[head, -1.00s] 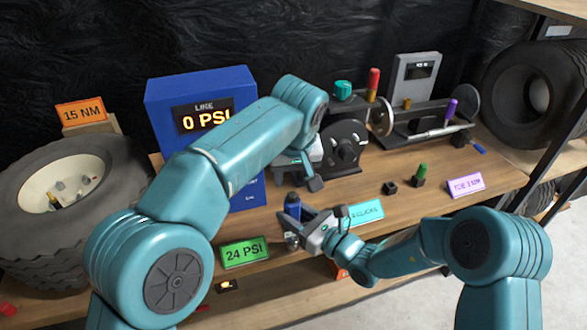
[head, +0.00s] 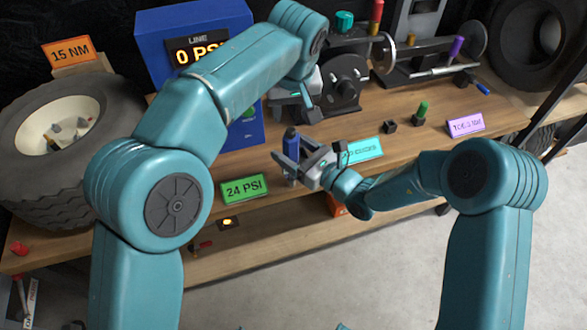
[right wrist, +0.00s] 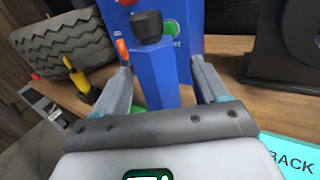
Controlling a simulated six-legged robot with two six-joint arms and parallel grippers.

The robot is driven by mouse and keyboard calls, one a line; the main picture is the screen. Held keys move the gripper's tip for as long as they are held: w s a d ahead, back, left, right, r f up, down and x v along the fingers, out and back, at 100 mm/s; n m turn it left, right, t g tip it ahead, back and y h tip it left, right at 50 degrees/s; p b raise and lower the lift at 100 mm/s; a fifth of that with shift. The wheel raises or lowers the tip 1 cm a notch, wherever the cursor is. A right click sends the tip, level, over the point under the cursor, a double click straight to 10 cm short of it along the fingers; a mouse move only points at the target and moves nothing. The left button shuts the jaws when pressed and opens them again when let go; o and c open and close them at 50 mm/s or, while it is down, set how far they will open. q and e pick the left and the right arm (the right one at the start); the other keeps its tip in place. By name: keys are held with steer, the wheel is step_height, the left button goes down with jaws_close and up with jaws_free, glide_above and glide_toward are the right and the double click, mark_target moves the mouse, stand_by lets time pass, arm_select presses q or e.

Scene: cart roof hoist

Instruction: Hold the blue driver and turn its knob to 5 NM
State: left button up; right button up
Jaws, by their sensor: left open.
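The blue driver (head: 291,146) stands upright near the front edge of the bench, with a dark top. In the right wrist view the blue driver (right wrist: 157,72) stands between my right gripper's fingers, its black cap above them. My right gripper (right wrist: 160,75) looks open, with a finger on each side and small gaps to the shaft. In the head view my right gripper (head: 288,163) covers the driver's lower part. My left gripper (head: 302,112) is open and empty, above and behind the driver. The scale on the knob is not readable.
A green 24 PSI card (head: 245,188) and a cyan card (head: 362,151) flank the driver. A black stand (head: 343,85) is behind my left gripper. A tyre (head: 35,180) lies at left.

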steer(key=shift+d, duration=0.1)
steer(key=v, duration=1.1)
steer(key=shift+s+d, duration=0.2)
steer(key=shift+s, duration=0.2)
